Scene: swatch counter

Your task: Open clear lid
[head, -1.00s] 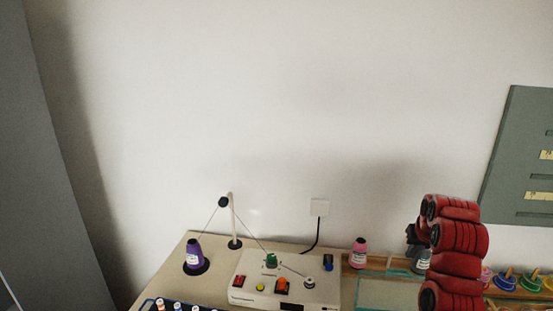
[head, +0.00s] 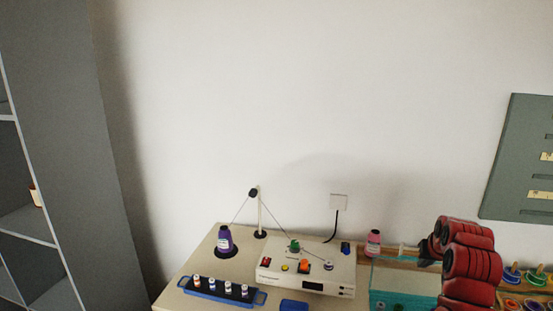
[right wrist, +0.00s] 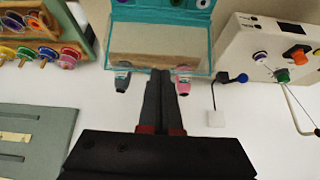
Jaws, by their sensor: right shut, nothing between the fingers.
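The clear lid (head: 405,278), a see-through panel with teal edges, is on a box at the lower right of the head view, partly hidden by my right arm. The panel also shows at the top middle of the right wrist view (right wrist: 160,45), and I cannot tell how far it is tilted. My right gripper (head: 424,261) is at the lid's back right in the head view. In the right wrist view its dark fingers (right wrist: 160,74) are together and empty, with their tips at the panel's edge; contact is unclear. My left gripper is out of view.
A white machine (head: 310,282) stands left of the box, with a purple cone (head: 224,242) beyond it. A pink cone (head: 373,243) is behind the box. A blue tray (head: 215,294) holds several small spools. A wooden rack (right wrist: 45,37) of colored spools is on the box's other side.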

